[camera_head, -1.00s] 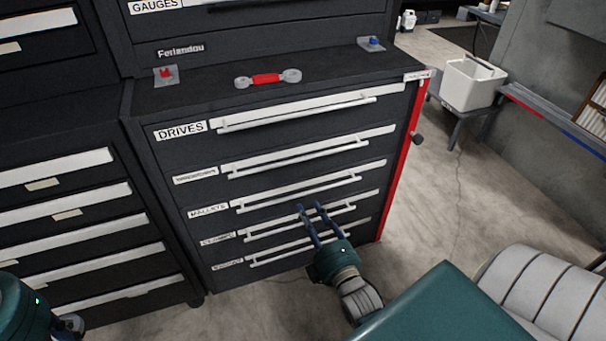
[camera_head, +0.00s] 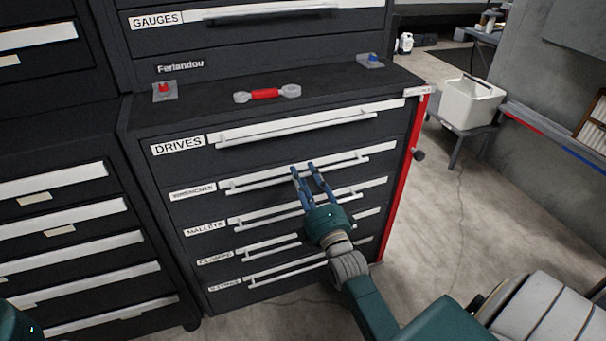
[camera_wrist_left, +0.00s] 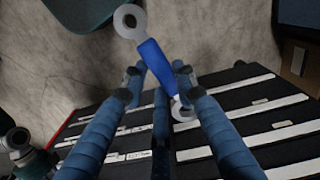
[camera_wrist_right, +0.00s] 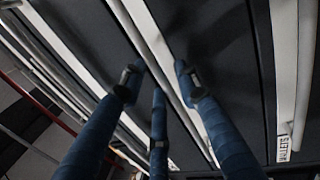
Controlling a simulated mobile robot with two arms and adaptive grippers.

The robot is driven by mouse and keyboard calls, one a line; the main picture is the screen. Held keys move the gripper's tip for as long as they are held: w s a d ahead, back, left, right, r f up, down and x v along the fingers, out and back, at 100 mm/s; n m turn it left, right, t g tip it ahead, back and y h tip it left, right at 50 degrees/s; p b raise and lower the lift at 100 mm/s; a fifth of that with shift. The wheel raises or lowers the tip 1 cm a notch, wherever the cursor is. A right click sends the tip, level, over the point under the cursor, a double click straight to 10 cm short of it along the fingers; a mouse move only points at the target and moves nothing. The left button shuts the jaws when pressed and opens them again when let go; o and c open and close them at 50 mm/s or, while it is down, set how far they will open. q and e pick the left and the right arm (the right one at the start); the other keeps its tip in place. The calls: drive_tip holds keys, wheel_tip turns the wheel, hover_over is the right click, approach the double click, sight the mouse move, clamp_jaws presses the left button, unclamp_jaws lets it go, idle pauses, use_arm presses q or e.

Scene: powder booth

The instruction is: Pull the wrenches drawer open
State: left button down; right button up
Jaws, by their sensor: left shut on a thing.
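The wrenches drawer (camera_head: 192,190) is the second one down in the black cabinet, below the drives drawer. It looks shut, with a long pale bar handle (camera_head: 255,183). My right gripper (camera_head: 303,168) has its fingers apart at the right half of that handle. In the right wrist view, a pale bar (camera_wrist_right: 150,45) runs between its open fingertips; I cannot tell if they touch it. My left gripper (camera_wrist_left: 158,82) is shut on a blue wrench (camera_wrist_left: 154,60) with grey ring ends; in the head view only part of the left arm shows at bottom left.
A red wrench (camera_head: 266,93) lies on the cabinet's top ledge between a red-knobbed plate (camera_head: 164,90) and a blue-knobbed plate (camera_head: 371,61). A white bin (camera_head: 470,103) stands on a low stand to the right. The floor right of the cabinet is mostly clear.

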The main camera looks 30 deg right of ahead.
drive_tip(key=shift+w+d+r, duration=0.1)
drive_tip(key=shift+w+d, duration=0.05)
drive_tip(key=shift+w, duration=0.35)
clamp_jaws()
use_arm(q)
drive_tip(key=shift+r, duration=0.1)
use_arm(e)
drive_tip(key=shift+s, duration=0.15)
